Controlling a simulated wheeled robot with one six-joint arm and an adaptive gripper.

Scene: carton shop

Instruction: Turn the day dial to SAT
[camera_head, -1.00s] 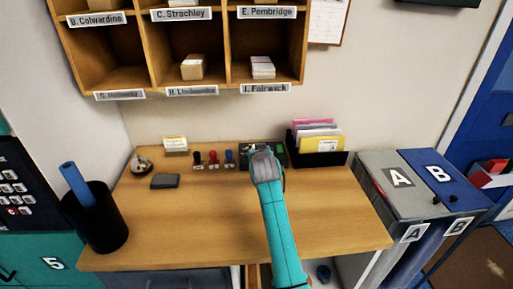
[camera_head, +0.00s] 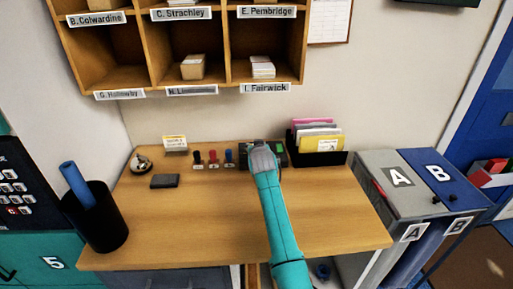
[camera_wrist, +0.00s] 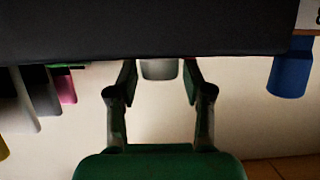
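A dark box-shaped device (camera_head: 245,160) stands at the back of the wooden desk, mostly hidden behind my gripper (camera_head: 262,150). In the wrist view a dark body (camera_wrist: 150,28) fills the top. A pale grey knob-like part (camera_wrist: 159,69) sticks out below it. My gripper (camera_wrist: 160,75) has its two dark fingers apart, one on each side of this knob, with visible gaps. No day lettering or dial marking can be read in either view.
Red, dark and blue stamps (camera_head: 213,159) stand left of the device. A black holder with envelopes (camera_head: 318,158) stands close on its right. A bell (camera_head: 141,163), a grey pad (camera_head: 165,181) and a black cup (camera_head: 100,220) are further left. The desk front is clear.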

